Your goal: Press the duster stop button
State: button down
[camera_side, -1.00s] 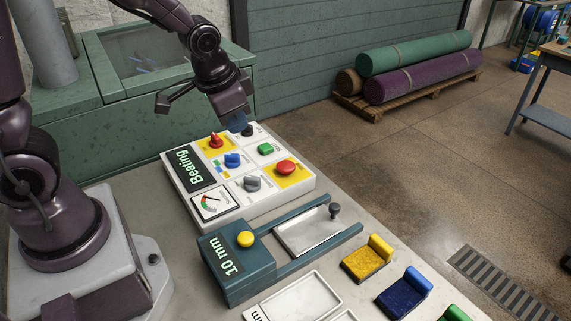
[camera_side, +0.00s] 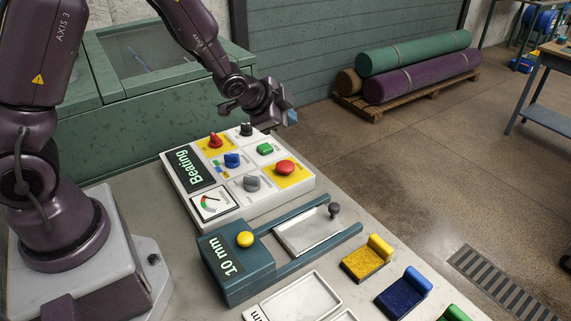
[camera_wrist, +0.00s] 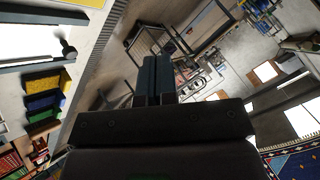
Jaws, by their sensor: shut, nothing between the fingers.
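The white control panel (camera_side: 292,195) sits on the bench, with a display reading "Beating" (camera_side: 190,167). It carries a large red mushroom button (camera_side: 285,168) on a yellow plate, a red knob (camera_side: 216,140) on another yellow plate, and a green button (camera_side: 265,149). It also has blue, grey and black knobs and a dial gauge. Which control is the duster stop is not readable. My gripper (camera_side: 291,117) is shut and empty in the air beyond the panel's far right corner, apart from every control. Its closed fingers (camera_wrist: 156,80) also show in the wrist view.
A teal gauge box (camera_side: 238,272) reading "10 mm" with a yellow button stands in front of the panel. Yellow (camera_side: 366,260) and blue (camera_side: 404,294) brush blocks lie at the bench's right. A green machine housing (camera_side: 130,135) stands behind. Air above the panel is clear.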

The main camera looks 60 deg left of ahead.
aim_at(286, 166)
jog(key=shift+f, duration=4.45)
jog(key=shift+f, duration=0.1)
jog(key=shift+f, duration=0.3)
jog(key=shift+f, duration=0.5)
jog(key=shift+r, duration=0.9)
jog(key=shift+r, duration=2.55)
